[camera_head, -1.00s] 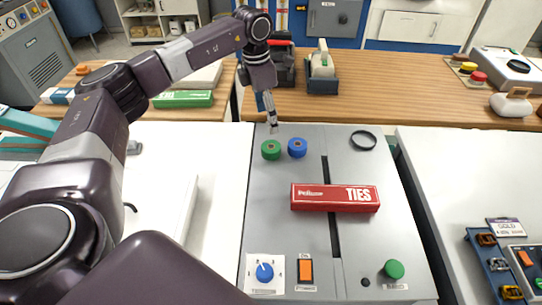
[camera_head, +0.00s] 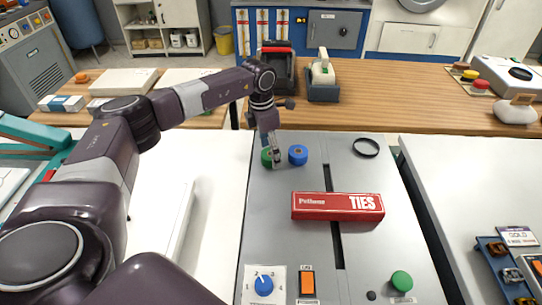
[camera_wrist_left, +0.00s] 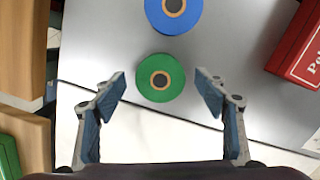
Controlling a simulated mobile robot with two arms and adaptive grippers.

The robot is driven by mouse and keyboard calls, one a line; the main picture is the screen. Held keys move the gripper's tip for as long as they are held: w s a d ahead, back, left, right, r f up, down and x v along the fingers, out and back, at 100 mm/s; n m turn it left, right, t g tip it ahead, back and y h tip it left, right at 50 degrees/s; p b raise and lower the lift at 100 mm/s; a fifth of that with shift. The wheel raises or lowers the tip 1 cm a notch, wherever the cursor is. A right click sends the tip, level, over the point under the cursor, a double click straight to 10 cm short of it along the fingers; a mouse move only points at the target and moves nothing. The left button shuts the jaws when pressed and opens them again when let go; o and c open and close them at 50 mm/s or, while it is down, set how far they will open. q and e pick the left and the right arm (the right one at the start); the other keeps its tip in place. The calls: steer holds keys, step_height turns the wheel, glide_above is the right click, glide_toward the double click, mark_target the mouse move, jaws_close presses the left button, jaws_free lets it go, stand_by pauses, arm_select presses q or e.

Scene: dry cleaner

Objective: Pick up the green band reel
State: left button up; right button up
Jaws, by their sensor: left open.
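The green band reel (camera_head: 266,157) sits on the grey machine top at its far left, partly hidden by my gripper in the head view. In the left wrist view the green reel (camera_wrist_left: 160,78) shows whole, with a brown ring and dark centre hole. My left gripper (camera_head: 274,160) is open, and its fingers (camera_wrist_left: 160,88) are on either side of the reel, apart from it. A blue reel (camera_head: 298,154) sits right beside the green one. My right gripper is not in view.
A red TIES box (camera_head: 338,206) lies across the slot of the grey machine (camera_head: 290,230). A black ring (camera_head: 366,147) lies at the back right. A knob, an orange switch and a green button are at the front. A wooden counter (camera_head: 400,100) stands behind.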

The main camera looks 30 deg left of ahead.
arm_select(q)
steer(key=shift+f, duration=0.4)
steer(key=shift+c, duration=0.4)
steer(key=c, duration=1.2)
steer(key=shift+r, duration=0.15)
